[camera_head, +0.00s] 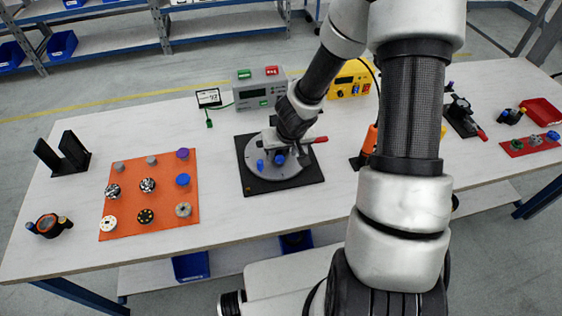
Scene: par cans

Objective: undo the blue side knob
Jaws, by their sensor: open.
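A round grey disc (259,174) sits on a black square base (249,187) in the middle of the table. Two small blue parts show on the disc: one (260,164) at the left and one (279,160) close under my gripper. Which of them is the blue side knob I cannot tell. My gripper (284,152) is open and points down over the disc's upper right part. The wrist hides much of what is between its fingers, so contact with the right blue part cannot be told.
An orange mat (153,214) with several round parts lies left. A black bracket (62,156) stands beyond it. A grey box (259,90) and a yellow box (348,82) stand behind the disc. A red clamp handle (320,140) is close by my gripper's right.

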